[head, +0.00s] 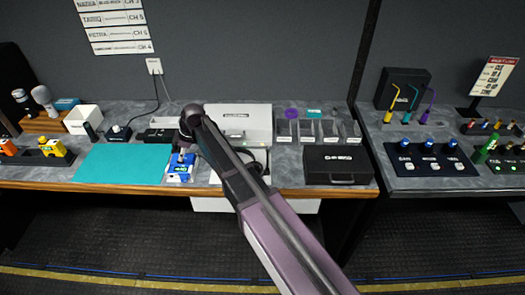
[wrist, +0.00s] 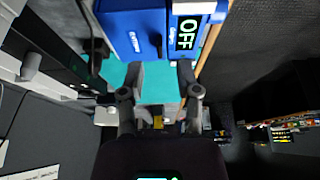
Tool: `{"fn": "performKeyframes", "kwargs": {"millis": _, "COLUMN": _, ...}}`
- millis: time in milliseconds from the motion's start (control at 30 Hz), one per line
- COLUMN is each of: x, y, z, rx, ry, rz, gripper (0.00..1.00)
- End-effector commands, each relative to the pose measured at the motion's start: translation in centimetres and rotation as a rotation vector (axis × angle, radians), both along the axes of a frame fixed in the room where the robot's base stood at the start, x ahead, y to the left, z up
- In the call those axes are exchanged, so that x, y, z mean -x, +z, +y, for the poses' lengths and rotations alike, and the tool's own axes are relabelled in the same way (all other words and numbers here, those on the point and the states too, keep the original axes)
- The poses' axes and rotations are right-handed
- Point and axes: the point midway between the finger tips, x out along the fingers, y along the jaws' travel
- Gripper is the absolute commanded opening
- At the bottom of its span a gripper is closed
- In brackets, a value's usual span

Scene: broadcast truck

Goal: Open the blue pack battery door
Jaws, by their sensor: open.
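The blue pack (head: 179,172) sits at the front of the counter, at the right edge of the teal mat, partly under my arm in the head view. In the wrist view the blue pack (wrist: 133,25) fills the top middle, with a black panel reading "OFF" (wrist: 187,32) on its right part. I cannot clearly make out the battery door or its state. My gripper (wrist: 160,73) is open and empty, its two fingertips just short of the pack's lower edge in the wrist view. In the head view my gripper (head: 184,152) is small and close above the pack.
The teal mat (head: 120,164) lies left of the pack, mostly clear. A grey case (head: 245,118) stands behind my arm and a black case (head: 338,165) sits to the right. Clear bins (head: 308,132), a white box (head: 82,119) and a cabled black device (head: 118,133) stand farther back.

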Motion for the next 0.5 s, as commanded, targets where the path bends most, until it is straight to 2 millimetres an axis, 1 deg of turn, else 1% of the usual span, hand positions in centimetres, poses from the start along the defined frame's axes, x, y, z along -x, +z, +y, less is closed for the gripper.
{"fn": "performKeyframes", "kwargs": {"millis": 33, "x": 0.0, "y": 0.9, "z": -0.2, "rx": 0.000, "ry": -0.001, "rz": 0.000, "gripper": 0.43}}
{"fn": "performKeyframes", "kwargs": {"millis": 500, "x": 0.2, "y": 4.8, "z": -1.9, "rx": 0.000, "ry": -0.001, "rz": 0.002, "gripper": 0.43}}
